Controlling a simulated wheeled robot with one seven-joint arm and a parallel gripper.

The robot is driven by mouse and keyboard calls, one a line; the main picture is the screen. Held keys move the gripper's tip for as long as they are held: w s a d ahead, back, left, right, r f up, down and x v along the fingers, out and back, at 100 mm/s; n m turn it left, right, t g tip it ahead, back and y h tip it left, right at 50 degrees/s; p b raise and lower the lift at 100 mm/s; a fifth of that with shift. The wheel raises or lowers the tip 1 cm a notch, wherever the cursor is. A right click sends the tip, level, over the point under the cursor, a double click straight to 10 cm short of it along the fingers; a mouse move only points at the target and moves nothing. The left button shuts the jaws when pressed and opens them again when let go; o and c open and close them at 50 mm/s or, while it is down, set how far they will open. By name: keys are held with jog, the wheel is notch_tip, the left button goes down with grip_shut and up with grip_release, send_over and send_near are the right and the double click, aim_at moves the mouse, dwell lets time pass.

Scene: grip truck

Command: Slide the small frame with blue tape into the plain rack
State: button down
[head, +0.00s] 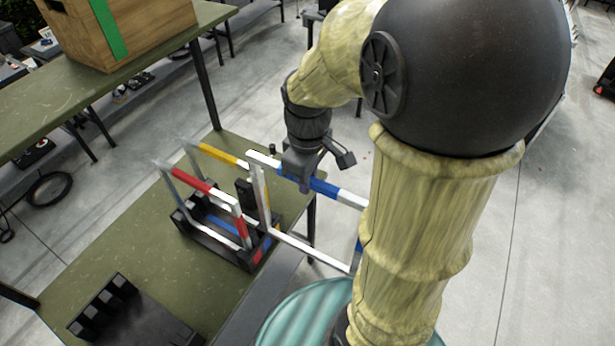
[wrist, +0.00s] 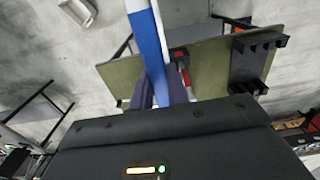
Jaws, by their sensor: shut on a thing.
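My gripper (head: 303,184) is shut on the top bar of the white frame with blue tape (head: 324,187). The frame hangs upright, its left side overlapping the taped rack's right end in the head view; I cannot tell whether they touch. My arm hides part of its right side. In the wrist view the blue and white bar (wrist: 148,45) runs between my fingers (wrist: 158,92). The plain rack (head: 130,322) is black and slotted, empty at the table's near left, partly cut off by the picture edge. A black slotted rack (wrist: 254,62) shows at right in the wrist view.
A black rack with coloured tape (head: 213,244) stands on the green table (head: 130,240), holding a red-taped frame (head: 205,187) and a yellow-taped frame (head: 220,155). Bare tabletop lies between the two racks. A wooden box with green tape (head: 85,35) stands on another table behind.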

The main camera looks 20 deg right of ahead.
jog(key=shift+r+p, duration=2.7)
jog(key=shift+r, duration=1.85)
jog(key=shift+f, duration=0.1)
